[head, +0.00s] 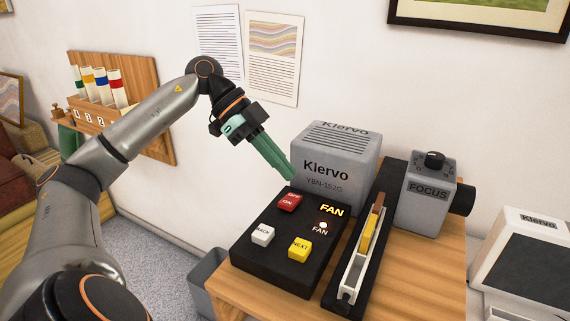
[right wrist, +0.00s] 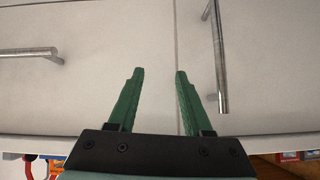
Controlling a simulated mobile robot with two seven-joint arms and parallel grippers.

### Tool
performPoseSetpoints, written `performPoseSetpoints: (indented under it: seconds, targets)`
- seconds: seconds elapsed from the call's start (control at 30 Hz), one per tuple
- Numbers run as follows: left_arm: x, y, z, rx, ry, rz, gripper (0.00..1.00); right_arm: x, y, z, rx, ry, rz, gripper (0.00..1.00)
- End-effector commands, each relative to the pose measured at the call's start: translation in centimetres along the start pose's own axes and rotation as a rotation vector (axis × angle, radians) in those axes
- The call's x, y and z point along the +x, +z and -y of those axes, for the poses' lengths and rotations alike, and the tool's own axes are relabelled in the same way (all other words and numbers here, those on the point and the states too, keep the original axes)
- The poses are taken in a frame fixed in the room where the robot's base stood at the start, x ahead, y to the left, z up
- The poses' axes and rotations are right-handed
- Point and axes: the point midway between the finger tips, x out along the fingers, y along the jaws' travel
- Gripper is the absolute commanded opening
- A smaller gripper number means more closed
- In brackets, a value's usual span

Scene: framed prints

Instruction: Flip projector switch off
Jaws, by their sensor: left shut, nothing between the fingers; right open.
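The grey projector (head: 336,165), marked Klervo, stands on a wooden table. In front of it is a black control panel (head: 268,271). The panel carries a red rocker switch (head: 289,202) with OFF and ON lettering, a white BACK button (head: 263,234) and a yellow NEXT button (head: 300,247). The FAN label glows yellow and a small FAN lamp (head: 323,225) looks lit. My left gripper (head: 289,176), with green fingers, is shut and empty just above and behind the red switch. Whether it touches the switch is hard to tell. My right gripper (right wrist: 155,73) is open before pale cabinet doors.
A slide tray (head: 359,258) lies right of the panel. The focus unit (head: 428,200) with its knob stands behind it. A wooden rack (head: 110,95) with coloured tubes hangs on the left wall. Metal handles (right wrist: 221,60) stick out near my right gripper.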

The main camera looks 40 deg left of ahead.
Motion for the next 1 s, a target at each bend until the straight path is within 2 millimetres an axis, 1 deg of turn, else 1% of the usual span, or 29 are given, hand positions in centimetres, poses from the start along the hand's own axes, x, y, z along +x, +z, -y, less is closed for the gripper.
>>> performPoseSetpoints:
  seconds: [0.03,0.1,0.2,0.3,0.4,0.5,0.6,1.0]
  targets:
    - [-1.8,-0.3,0.4,-0.003,-0.008,0.001,0.0,-0.5,-0.1,-0.5,0.001,0.012,0.005,0.5]
    - [-3.6,-0.3,0.6,-0.003,-0.007,-0.001,0.0,-1.0,0.2,-1.0,0.002,0.025,0.013,0.5]
    - [-5.8,-0.3,0.9,-0.003,-0.006,-0.001,0.0,-1.9,0.7,-1.2,0.006,0.034,0.028,0.5]
    - [-7.6,-0.2,1.2,-0.001,-0.004,-0.001,0.0,-2.7,0.7,-1.5,0.011,0.043,0.03,0.5]
    - [-8.8,-0.1,1.4,-0.001,-0.003,-0.001,0.0,-3.2,0.9,-1.9,0.015,0.053,0.036,0.5]
    - [-9.5,0.0,1.5,0.0,-0.002,-0.001,0.0,-3.4,0.7,-1.9,0.016,0.055,0.034,0.5]
    - [-9.8,0.1,1.5,0.0,-0.001,0.0,0.0,-3.4,0.6,-1.9,0.018,0.055,0.032,0.5]
    - [-9.7,0.2,1.5,0.0,-0.001,0.0,0.0,-3.3,0.6,-1.8,0.02,0.054,0.031,0.5]
